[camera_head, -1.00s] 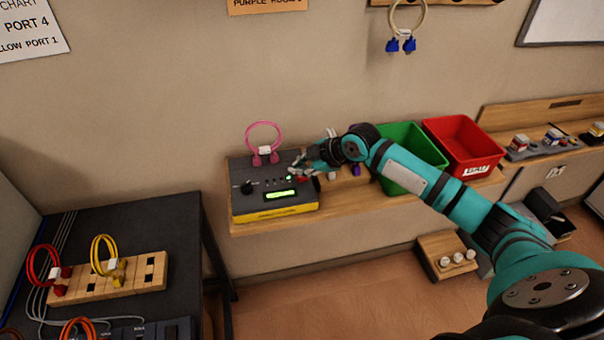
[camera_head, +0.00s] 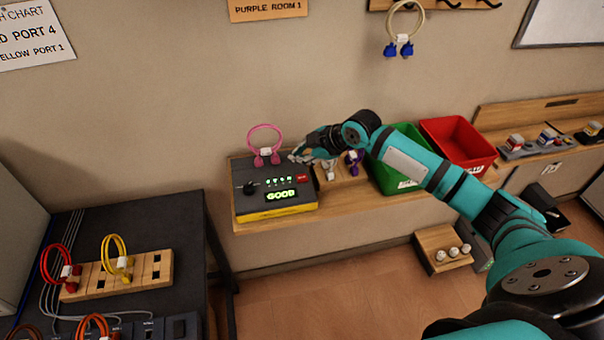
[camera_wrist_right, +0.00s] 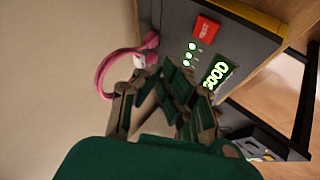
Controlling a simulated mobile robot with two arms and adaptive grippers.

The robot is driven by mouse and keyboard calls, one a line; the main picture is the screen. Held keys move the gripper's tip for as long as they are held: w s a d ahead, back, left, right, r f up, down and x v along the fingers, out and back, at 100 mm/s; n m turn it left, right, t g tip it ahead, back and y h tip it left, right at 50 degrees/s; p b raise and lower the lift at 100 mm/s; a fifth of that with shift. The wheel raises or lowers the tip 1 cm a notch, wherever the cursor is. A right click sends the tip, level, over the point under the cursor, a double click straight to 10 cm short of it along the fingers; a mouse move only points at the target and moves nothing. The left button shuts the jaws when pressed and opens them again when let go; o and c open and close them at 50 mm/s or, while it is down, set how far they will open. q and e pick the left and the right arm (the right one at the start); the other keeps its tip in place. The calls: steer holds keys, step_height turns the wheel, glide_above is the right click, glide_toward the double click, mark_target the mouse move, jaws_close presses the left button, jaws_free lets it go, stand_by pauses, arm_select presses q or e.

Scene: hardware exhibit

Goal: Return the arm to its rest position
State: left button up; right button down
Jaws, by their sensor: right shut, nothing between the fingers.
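My right arm (camera_head: 420,170) reaches in from the lower right across the wooden shelf. My right gripper (camera_head: 300,156) is shut and empty, above the shelf just behind and right of the dark tester box (camera_head: 240,204). The gripper's fingers also show in the right wrist view (camera_wrist_right: 175,100). The tester's display (camera_head: 281,195) is lit green and reads GOOD, and a row of green lights glows above it. A red button (camera_wrist_right: 206,28) marked TEST is on the box, clear of the fingers. A pink cable loop (camera_head: 264,140) is plugged in at the box's back edge. My left gripper is out of view.
A green bin (camera_head: 408,184) and a red bin (camera_head: 462,143) stand right of the gripper, partly behind my arm. A black table (camera_head: 150,215) at left holds a wooden block (camera_head: 150,272) with red and yellow cable loops.

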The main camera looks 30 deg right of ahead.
stand_by(0.6)
steer(key=s+a+f+m+g, duration=0.1)
steer(key=s+a+f+m, duration=0.1)
steer(key=s+a+f, duration=0.45)
steer(key=s+a+f+m+g, duration=0.15)
steer(key=s+a+f, duration=0.25)
steer(key=s+a, duration=0.55)
steer(key=s+d+m+g+h, duration=0.1)
steer(key=s+d+m+h, duration=0.2)
steer(key=s, duration=0.7)
steer(key=s+d+m+g+h, duration=0.1)
steer(key=s+d+m, duration=0.4)
steer(key=s, duration=0.5)
step_height(320, 180, down, 30)
steer(key=s+a+g+b, duration=0.1)
steer(key=g+b, duration=0.1)
steer(key=b, duration=0.1)
steer(key=s+d+f+b, duration=0.2)
steer(key=s+f, duration=1.5)
steer(key=f, duration=0.1)
steer(key=shift+d+g+b, duration=0.3)
steer(key=shift+d+g, duration=0.05)
